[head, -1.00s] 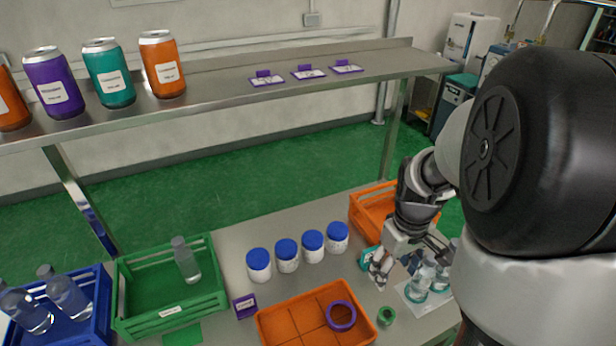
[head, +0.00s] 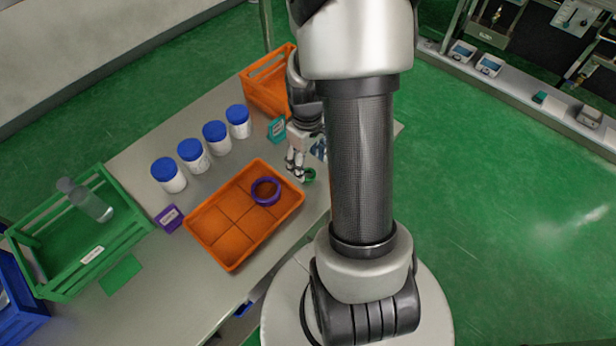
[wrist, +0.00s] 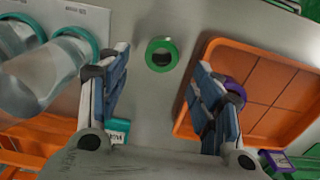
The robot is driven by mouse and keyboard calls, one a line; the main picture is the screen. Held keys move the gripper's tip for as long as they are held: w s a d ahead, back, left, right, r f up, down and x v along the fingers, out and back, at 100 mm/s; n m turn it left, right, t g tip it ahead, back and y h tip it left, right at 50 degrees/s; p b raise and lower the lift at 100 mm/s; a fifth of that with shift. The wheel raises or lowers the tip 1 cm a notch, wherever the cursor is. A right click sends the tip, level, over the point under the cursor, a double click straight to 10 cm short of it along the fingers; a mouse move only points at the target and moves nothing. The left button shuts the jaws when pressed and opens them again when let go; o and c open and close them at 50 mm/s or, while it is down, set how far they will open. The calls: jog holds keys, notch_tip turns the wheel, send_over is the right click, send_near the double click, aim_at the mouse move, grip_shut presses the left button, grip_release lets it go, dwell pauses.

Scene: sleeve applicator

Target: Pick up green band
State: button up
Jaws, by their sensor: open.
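The green band (head: 309,174) lies on the metal table beside the right end of the orange tray, partly hidden by my gripper in the head view. In the wrist view the green band (wrist: 162,54) is a short ring with a dark hole, flat on the table. My gripper (head: 297,168) is above the table close to the band. In the wrist view my gripper (wrist: 163,85) is open and empty, its two fingers spread wide, with the band between and a little beyond the fingertips.
An orange divided tray (head: 222,240) holds a purple ring (head: 265,191). Clear bottles with teal bands (wrist: 72,60) stand left in the wrist view. Several blue-lidded white jars (head: 215,138), an orange crate (head: 262,85) and a green crate (head: 60,285) are on the table.

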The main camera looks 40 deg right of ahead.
aim_at(308, 179)
jog(key=f+b, duration=0.2)
jog(key=f, duration=0.3)
jog(key=shift+s, duration=0.2)
jog(key=shift+c, duration=0.5)
jog(key=c, duration=0.6)
